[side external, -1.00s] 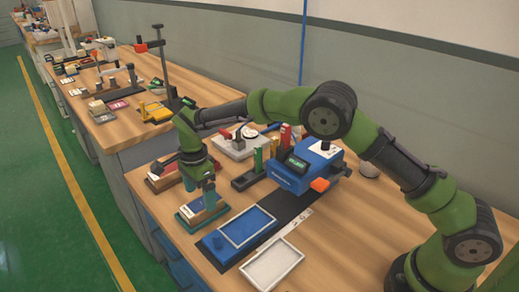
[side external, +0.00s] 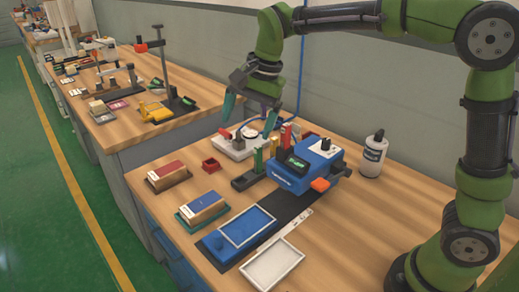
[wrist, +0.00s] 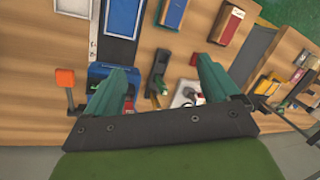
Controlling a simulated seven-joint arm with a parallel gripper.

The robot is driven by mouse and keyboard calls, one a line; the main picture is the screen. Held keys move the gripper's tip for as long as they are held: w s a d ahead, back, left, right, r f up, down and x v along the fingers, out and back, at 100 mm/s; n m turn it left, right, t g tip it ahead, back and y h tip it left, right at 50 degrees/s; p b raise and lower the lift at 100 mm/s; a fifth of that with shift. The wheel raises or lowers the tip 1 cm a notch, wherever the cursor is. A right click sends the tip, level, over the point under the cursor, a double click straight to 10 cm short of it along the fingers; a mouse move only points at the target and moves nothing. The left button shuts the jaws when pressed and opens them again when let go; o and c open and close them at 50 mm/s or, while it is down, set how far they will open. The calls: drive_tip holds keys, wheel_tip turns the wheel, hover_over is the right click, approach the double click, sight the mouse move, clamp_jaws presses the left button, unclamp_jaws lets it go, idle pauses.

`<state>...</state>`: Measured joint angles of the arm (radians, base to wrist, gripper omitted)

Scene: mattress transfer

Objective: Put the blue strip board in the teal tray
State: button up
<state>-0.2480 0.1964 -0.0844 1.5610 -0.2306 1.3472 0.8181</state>
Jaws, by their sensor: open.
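The blue strip board (side external: 204,206), a wooden block with a blue strip on top, sits in the teal tray (side external: 186,226) near the bench's front edge. It looks flat, with the tray's rim showing around its base. The board also shows at the top of the wrist view (wrist: 173,12). My gripper (side external: 249,112) is open and empty, raised high towards the wall, well clear of the board. Its two teal fingers stand apart in the wrist view (wrist: 165,72).
A red strip board (side external: 171,171) sits in a dark tray beside it. Bare wood lies front right.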

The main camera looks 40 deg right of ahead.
drive_tip(key=s+d+f+n+t, duration=0.1)
drive_tip(key=s+d+n+t, duration=0.1)
drive_tip(key=s, duration=0.8)
drive_tip(key=s+d+n+t, duration=0.2)
drive_tip(key=s+d+n, duration=0.2)
drive_tip(key=s, duration=0.6)
drive_tip(key=shift+d+f+n+t, duration=0.3)
drive_tip(key=shift+d+f+n, duration=0.1)
drive_tip(key=shift+n, duration=0.8)
